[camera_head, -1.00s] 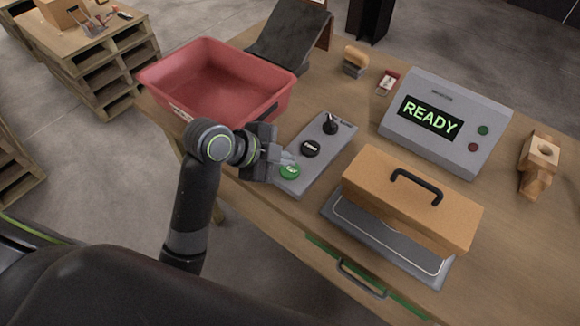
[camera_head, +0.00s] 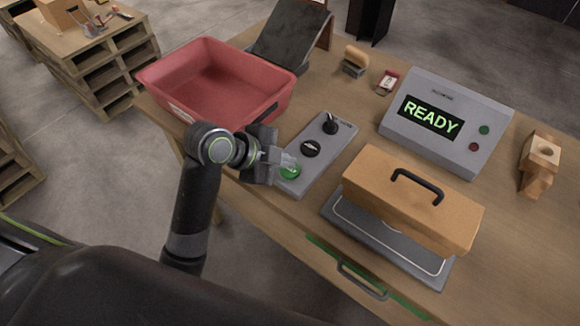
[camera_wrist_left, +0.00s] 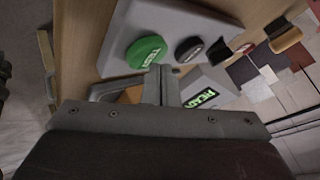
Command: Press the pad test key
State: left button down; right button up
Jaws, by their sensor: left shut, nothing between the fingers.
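The green key (camera_head: 290,171) is a round button at the near end of a grey control panel (camera_head: 316,176). In the left wrist view the green key (camera_wrist_left: 146,52) reads TEST. My left gripper (camera_head: 284,161) is shut and empty, its fingertips at the key's upper left edge in the head view. In the left wrist view the shut fingertips (camera_wrist_left: 161,72) sit right at the key's lower edge. I cannot tell whether they touch it. A black button (camera_head: 310,149) and a black lever (camera_head: 330,124) are farther along the panel. My right gripper is not in view.
A red tub (camera_head: 190,95) stands behind my left gripper. A grey display box (camera_head: 455,90) reads READY. A tan case (camera_head: 400,215) with a black handle sits on a grey pad (camera_head: 345,222) right of the panel. Bare table lies between panel and box.

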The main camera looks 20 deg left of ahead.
aim_at(285, 171)
pick_arm(q)
jog(key=shift+f, duration=0.45)
dwell(0.3)
dwell(0.3)
jog(key=shift+r+p, duration=0.7)
jog(key=shift+r, duration=0.2)
notch_tip(285, 171, up, 5)
jog(key=p, duration=0.5)
dwell(0.5)
